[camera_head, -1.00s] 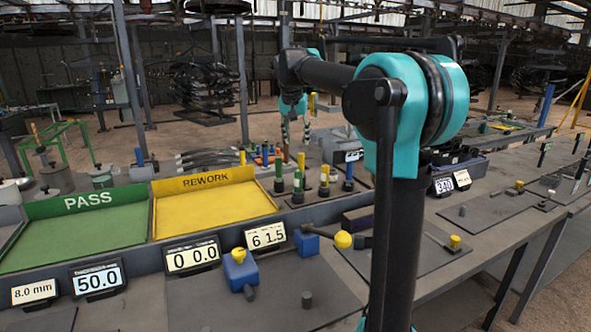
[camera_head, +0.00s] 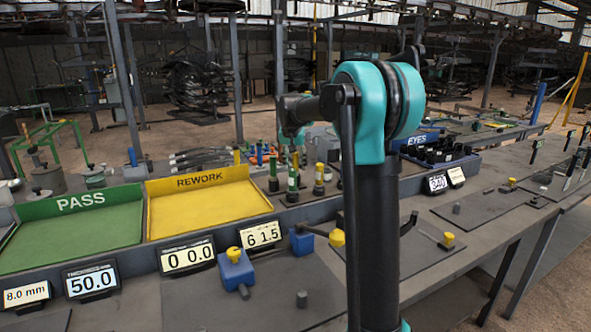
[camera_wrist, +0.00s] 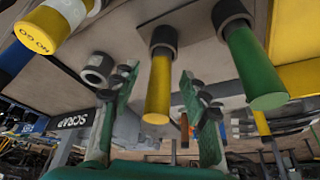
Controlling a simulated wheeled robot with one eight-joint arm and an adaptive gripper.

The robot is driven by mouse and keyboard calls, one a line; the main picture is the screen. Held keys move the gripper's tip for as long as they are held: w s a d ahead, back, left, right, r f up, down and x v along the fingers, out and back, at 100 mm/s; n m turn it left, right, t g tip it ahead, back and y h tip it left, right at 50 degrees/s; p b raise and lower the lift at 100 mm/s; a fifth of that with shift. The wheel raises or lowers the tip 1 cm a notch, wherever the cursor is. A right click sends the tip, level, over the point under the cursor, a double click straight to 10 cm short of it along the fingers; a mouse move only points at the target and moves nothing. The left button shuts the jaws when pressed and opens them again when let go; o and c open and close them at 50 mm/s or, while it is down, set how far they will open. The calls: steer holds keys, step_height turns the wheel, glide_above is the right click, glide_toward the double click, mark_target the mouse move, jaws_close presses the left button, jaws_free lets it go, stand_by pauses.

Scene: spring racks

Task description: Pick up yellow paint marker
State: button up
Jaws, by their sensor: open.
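A plain yellow cylinder (camera_wrist: 158,92), apparently the yellow paint marker, stands in a dark round holder near the middle of the wrist view. The wrist picture appears upside down. My gripper (camera_wrist: 157,78) is open, with one teal finger on each side of this cylinder in the picture. I see a gap on both sides, and I cannot tell how deep the cylinder lies between the fingers. In the head view, my arm and wrist partly hide the gripper and the rack of upright pieces.
A green cylinder (camera_wrist: 255,68) stands close to the right in the wrist view. A yellow gauge marked NO GO (camera_wrist: 52,27) is at upper left. The green PASS tray (camera_head: 75,240) and yellow REWORK tray (camera_head: 208,207) lie left of the rack in the head view.

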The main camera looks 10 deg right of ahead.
steer(key=shift+x, duration=0.9)
jaws_close()
steer(key=shift+r, duration=0.15)
